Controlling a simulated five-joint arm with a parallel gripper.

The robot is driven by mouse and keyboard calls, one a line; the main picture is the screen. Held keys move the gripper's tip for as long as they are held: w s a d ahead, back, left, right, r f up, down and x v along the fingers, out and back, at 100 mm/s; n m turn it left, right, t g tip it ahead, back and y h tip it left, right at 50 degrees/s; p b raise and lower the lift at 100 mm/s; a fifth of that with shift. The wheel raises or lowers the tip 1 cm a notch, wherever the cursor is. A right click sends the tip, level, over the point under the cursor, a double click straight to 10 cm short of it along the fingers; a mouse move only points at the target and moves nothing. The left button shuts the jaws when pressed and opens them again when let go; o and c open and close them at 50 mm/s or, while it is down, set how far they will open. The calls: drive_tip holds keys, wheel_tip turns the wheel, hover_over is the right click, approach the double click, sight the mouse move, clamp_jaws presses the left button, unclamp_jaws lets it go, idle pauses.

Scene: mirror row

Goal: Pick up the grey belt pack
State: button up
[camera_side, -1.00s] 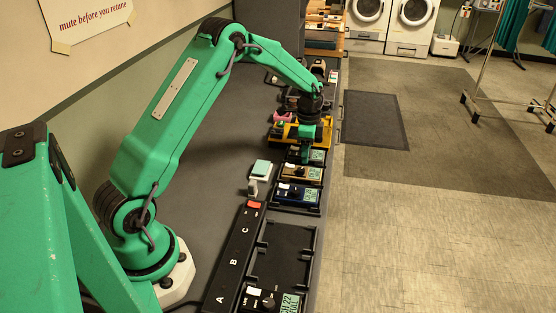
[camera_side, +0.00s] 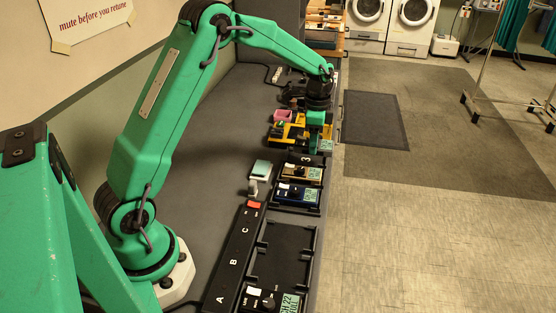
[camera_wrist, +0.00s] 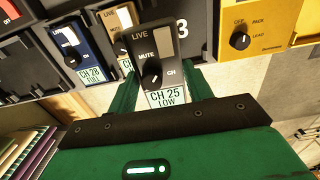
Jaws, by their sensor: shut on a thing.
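The grey belt pack (camera_wrist: 150,45) shows in the wrist view with a knob, LIVE and MUTE marks and a "CH 25 LOW" label. My gripper (camera_wrist: 160,88) has its green fingers on either side of the pack, shut on it. In the side view my gripper (camera_side: 317,128) is over the far part of the bench row, and the pack's pale label (camera_side: 325,147) shows just below it. Most of the pack is hidden there by the fingers. The slot marked 3 (camera_side: 306,159) is bare.
A tan pack (camera_side: 301,172) and a blue pack (camera_side: 296,192) sit in the rack near the bare slot. A yellow unit (camera_side: 284,132) is behind.

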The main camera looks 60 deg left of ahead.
drive_tip(key=s+d+r, duration=0.1)
drive_tip(key=d+r, duration=0.3)
drive_tip(key=d, duration=0.2)
drive_tip(key=shift+s+d, duration=0.25)
drive_tip(key=shift+s, duration=0.15)
drive_tip(key=s+d+f, duration=0.1)
drive_tip(key=s+d, duration=0.4)
drive_tip(key=s, duration=0.4)
drive_tip(key=s+d+f, duration=0.2)
drive_tip(key=s+d, duration=0.3)
drive_tip(key=s, duration=0.5)
drive_tip(key=shift+d+f, duration=0.25)
drive_tip(key=shift+d, duration=0.05)
drive_tip(key=shift+f, duration=0.15)
drive_tip(key=shift+f, duration=2.4)
